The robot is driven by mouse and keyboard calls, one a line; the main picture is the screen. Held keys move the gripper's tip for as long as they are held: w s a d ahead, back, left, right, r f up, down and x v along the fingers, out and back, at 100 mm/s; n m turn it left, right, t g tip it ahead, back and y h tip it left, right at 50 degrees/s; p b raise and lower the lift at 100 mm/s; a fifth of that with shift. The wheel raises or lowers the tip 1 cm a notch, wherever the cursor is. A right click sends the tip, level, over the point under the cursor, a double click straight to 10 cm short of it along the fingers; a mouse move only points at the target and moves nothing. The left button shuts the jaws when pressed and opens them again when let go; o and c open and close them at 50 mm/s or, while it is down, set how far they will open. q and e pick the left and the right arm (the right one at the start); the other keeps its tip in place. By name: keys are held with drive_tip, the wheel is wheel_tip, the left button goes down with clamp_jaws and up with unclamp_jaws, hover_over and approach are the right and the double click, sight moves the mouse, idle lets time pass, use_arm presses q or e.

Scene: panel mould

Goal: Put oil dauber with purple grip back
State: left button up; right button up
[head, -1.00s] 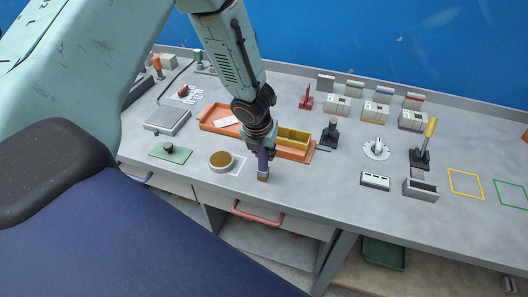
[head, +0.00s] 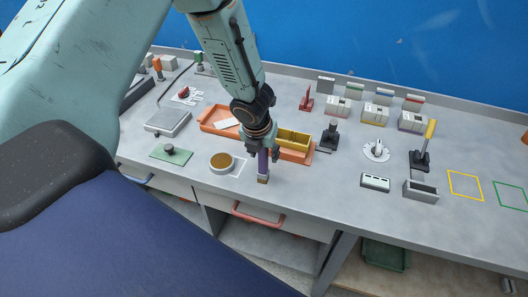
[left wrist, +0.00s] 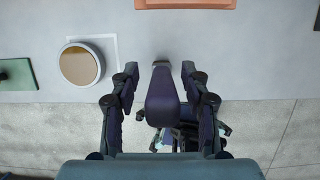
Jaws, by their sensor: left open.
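The oil dauber with the purple grip (head: 263,163) stands upright on the grey bench near its front edge, with a brownish block foot at its lower end. In the left wrist view the purple grip (left wrist: 161,98) is between the fingers, with a gap on each side. My left gripper (head: 263,152) points down over the dauber, open around the grip. Its fingers also show in the left wrist view (left wrist: 160,100). A round dish with brown content (head: 222,161) sits just left of the dauber on a pale square. My right gripper is out of view.
Behind the dauber are an orange tray (head: 213,116) and yellow bins (head: 292,138). A green plate with a knob (head: 171,153) lies to the left. A black stand (head: 329,136) is to the right.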

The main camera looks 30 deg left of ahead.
use_arm(q)
drive_tip(key=p+v, duration=0.3)
drive_tip(key=v, duration=0.8)
drive_tip(key=shift+r+p, duration=0.25)
drive_tip(key=shift+p, duration=0.05)
drive_tip(key=shift+f, duration=0.1)
drive_tip(key=s+d+f+n+g+h, duration=0.2)
drive_tip(key=s+d+f+n, duration=0.35)
drive_tip(key=s+n, duration=0.3)
drive_tip(key=s+d+f+n+g+h, duration=0.1)
drive_tip(key=s+d+f+n+h, duration=0.1)
drive_tip(key=s+d+f+n, duration=0.5)
drive_tip(key=s+a+f+n+y, duration=0.1)
drive_tip(key=s+a+f+n, duration=0.1)
drive_tip(key=s+n, duration=0.4)
drive_tip(key=s+a+f+n+y, duration=0.2)
drive_tip(key=s+n, duration=0.5)
drive_tip(key=n, duration=0.5)
drive_tip(key=shift+s+a+f, duration=0.25)
drive_tip(key=shift+a+f, duration=0.05)
drive_tip(key=shift+a, duration=0.2)
